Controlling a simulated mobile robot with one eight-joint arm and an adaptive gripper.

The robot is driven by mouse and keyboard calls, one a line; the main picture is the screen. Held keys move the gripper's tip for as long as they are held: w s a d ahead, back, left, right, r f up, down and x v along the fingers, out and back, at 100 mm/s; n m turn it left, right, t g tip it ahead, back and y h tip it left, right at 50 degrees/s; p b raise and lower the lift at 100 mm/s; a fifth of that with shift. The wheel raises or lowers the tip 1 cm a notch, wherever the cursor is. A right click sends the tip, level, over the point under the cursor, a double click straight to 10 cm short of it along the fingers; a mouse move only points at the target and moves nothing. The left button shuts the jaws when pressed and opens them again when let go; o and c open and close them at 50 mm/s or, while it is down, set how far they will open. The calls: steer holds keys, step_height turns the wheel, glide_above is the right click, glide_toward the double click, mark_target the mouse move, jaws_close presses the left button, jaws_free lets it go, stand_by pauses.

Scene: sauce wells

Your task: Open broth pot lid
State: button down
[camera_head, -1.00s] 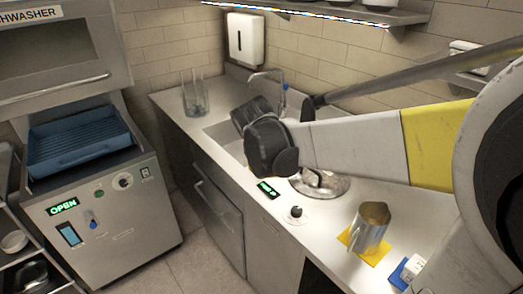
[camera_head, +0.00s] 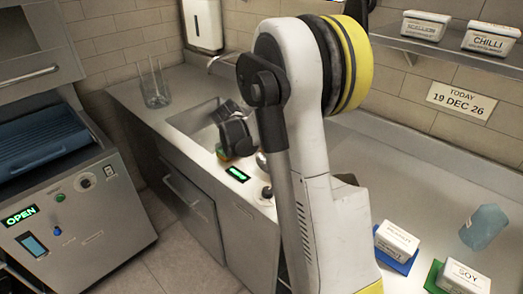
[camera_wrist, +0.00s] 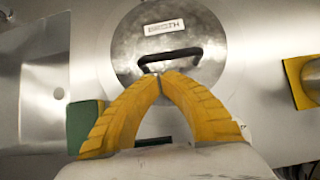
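The broth pot lid (camera_wrist: 122,50) is a round metal disc with a label reading BROTH and a black arched handle (camera_wrist: 170,55). In the wrist view it lies flat in the counter, seen from above. My gripper (camera_wrist: 164,76) has two yellow ribbed fingers with their tips together at the near side of the handle. I see nothing clearly held between the tips, and cannot tell whether they touch the handle. In the head view my arm hides most of the lid; only a small shiny part (camera_head: 262,160) shows beside it.
A green block (camera_wrist: 84,124) lies beside my left finger. The sink (camera_wrist: 44,95) is left of the lid and a yellow mat (camera_wrist: 297,82) is right. Sauce tubs (camera_head: 398,238) and a blue bottle (camera_head: 483,227) stand on the counter's right, below a shelf (camera_head: 445,48).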

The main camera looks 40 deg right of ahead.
mark_target(275, 158)
steer(key=shift+b+x, duration=0.35)
steer(key=shift+x, duration=1.15)
steer(key=shift+r, duration=0.15)
